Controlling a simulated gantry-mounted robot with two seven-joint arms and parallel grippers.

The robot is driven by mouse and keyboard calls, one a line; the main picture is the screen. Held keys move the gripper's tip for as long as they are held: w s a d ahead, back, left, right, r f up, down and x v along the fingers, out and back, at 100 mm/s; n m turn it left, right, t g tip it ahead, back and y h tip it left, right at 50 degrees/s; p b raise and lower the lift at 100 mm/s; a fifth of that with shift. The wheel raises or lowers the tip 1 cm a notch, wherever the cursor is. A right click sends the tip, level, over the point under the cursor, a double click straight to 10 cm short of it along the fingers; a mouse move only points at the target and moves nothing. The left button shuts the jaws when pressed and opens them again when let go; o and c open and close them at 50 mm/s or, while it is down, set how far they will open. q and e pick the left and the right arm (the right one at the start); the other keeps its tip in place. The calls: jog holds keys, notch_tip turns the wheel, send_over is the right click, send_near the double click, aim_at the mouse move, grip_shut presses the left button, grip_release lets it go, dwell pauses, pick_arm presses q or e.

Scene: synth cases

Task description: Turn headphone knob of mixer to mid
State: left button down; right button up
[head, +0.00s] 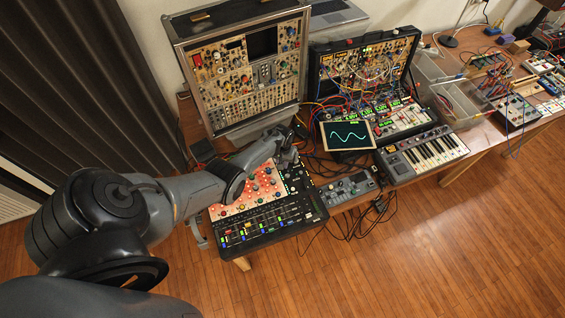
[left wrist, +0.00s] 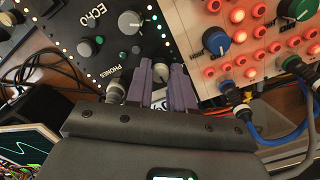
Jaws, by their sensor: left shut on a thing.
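The mixer (head: 268,222) is at the front of the table in the head view, with a pale panel of red buttons, a dark fader section and a dark strip on its right. In the left wrist view that dark panel (left wrist: 88,20) carries the words ECHO and PHONES. My left gripper (left wrist: 164,68) is over the panel near the PHONES label, its purple fingers shut on a small pale knob (left wrist: 160,73), apparently the headphone knob. The fingers hide part of it and its pointer is not readable. In the head view my left gripper (head: 289,156) is at the mixer's back right. My right gripper is not seen.
A modular synth case (head: 245,75) stands behind the mixer. A second case (head: 365,85) with patch cables, a waveform screen (head: 348,135) and a keyboard (head: 425,153) stand to the right. In the left wrist view, a plugged blue cable (left wrist: 265,135) runs close beside the gripper.

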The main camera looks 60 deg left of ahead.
pick_arm(q)
jog(key=c, duration=1)
grip_release()
jog(key=shift+r+p, duration=0.4)
jog(key=shift+r, duration=0.2)
jog(key=shift+r+p, duration=1.5)
jog(key=shift+r, duration=3.3)
jog(key=shift+s, duration=0.1)
